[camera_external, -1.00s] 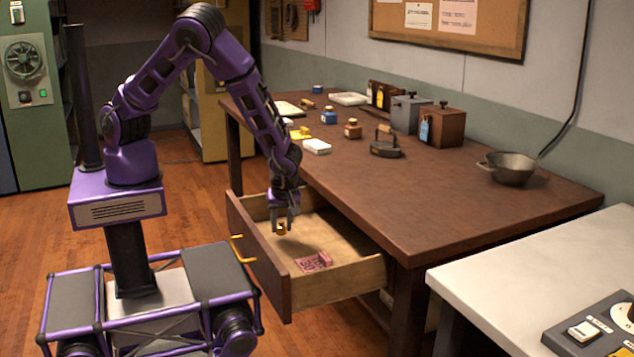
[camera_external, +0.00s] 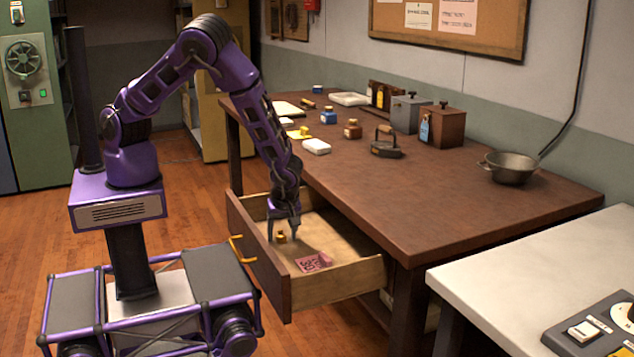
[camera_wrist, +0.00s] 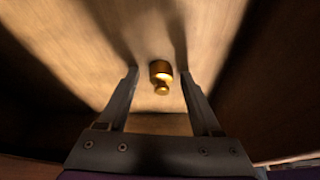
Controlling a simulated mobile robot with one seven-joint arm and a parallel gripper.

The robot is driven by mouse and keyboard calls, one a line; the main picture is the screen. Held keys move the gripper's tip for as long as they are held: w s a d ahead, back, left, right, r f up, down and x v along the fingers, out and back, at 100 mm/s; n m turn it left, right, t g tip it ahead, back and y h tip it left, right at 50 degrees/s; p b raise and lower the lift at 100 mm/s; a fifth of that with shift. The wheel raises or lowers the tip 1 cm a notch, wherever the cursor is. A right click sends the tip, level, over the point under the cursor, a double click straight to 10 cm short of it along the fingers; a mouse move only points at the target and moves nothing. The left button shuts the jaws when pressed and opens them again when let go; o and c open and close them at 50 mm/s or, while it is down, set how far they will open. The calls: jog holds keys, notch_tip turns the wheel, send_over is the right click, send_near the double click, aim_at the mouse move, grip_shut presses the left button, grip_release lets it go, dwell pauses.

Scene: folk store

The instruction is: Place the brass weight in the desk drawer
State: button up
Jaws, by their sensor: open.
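The small brass weight (camera_external: 281,237) is inside the open desk drawer (camera_external: 343,285), toward its front panel. In the wrist view the brass weight (camera_wrist: 161,74) is between and just beyond my fingertips, its knob toward the camera, with a gap on both sides. It appears to be at the drawer floor, though contact is hard to tell. My gripper (camera_external: 283,240) points down into the drawer. Its fingers are spread apart and hold nothing; they also show in the wrist view (camera_wrist: 159,78).
A pink patterned item (camera_external: 314,262) lies in the drawer, right of the weight. The desk top (camera_external: 440,210) holds bottles, boxes, an iron (camera_external: 385,145) and a metal pan (camera_external: 509,168). A white counter (camera_external: 540,250) stands at right.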

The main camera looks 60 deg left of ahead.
jog(key=p+v, duration=0.1)
jog(key=v, duration=1.1)
jog(key=shift+r+p, duration=0.2)
jog(key=shift+p, duration=0.15)
